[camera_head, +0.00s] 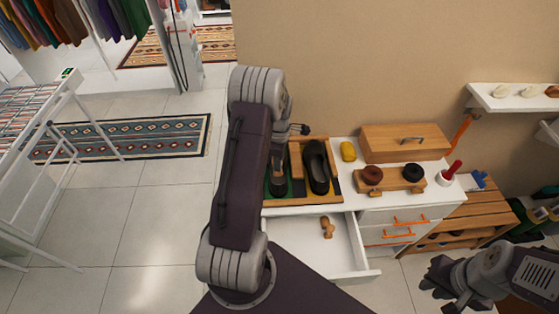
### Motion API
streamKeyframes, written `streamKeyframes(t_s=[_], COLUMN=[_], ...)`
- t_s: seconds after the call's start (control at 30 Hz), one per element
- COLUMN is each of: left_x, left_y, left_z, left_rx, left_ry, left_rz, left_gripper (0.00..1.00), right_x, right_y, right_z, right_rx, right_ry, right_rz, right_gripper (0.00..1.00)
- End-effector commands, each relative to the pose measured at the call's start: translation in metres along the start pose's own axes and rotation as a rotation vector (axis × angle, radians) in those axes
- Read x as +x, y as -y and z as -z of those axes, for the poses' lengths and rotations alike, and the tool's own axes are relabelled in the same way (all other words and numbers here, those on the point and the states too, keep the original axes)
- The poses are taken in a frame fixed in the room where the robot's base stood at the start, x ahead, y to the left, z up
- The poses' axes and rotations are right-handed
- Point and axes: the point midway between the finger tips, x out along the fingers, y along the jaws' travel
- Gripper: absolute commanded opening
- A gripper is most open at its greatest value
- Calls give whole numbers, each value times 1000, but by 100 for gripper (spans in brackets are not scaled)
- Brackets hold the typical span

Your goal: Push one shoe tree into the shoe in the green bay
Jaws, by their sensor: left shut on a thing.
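A wooden tray (270,201) with bays lies on the white cabinet top. In its green bay (297,188) sits a dark shoe (278,187), partly hidden by my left arm. Another dark shoe (317,167) lies in the bay to its right. My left gripper (280,166) is over the green bay, mostly hidden behind my arm, and shut on a brownish thing that seems to be a shoe tree; how deep it sits in the shoe cannot be told. Another wooden shoe tree (327,227) lies in the open drawer. My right gripper (440,284) is at the lower right, away from the cabinet.
The white drawer (344,259) is pulled out below the tray. On the cabinet top are a yellow sponge-like block (348,151), a wooden box (405,142), a holder with round tins (391,180) and a cup with a red handle (446,178). A slatted bench (475,214) stands right.

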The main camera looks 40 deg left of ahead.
Motion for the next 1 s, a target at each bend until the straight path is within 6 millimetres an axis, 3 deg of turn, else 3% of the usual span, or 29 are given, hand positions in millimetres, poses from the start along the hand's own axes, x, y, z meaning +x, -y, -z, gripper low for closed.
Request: streamKeyframes(t_s=[1.0], left_x=[92], left_y=[0], left_z=[0], left_rx=[1], left_ry=[0], left_rz=[0], left_gripper=[0], right_x=[76], right_y=[-2], right_z=[-8], right_rx=[0], right_ry=[0], right_rz=[0], right_gripper=[20])
